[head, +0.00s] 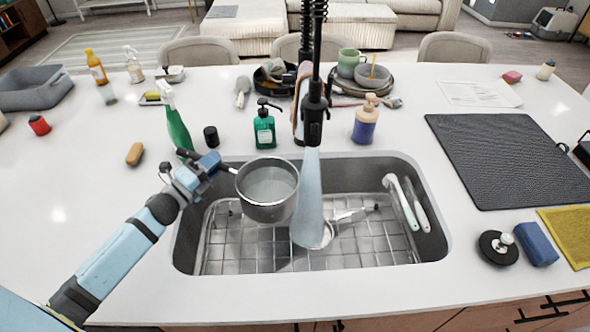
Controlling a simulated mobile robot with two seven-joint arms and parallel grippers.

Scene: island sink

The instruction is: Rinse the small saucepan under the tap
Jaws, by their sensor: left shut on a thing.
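The small saucepan (267,206) is a steel pot held upright over the left half of the sink (437,240), its opening facing up. My left gripper (228,169) is shut on the saucepan's dark handle at the pan's upper left. The black tap (315,110) hangs over the middle of the sink. A pale blue stream of water (308,200) falls from it, just right of the pan's rim, down to the sink floor. The pan's inside looks pale grey; I cannot tell whether it holds water. My right gripper is out of view.
A wire rack lies in the sink with a ladle-like utensil (345,215). Brushes (402,202) stand at the sink's right wall. A green spray bottle (177,122), green soap bottle (264,128) and purple pump bottle (365,124) stand behind. A dark drying mat (510,155) lies right.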

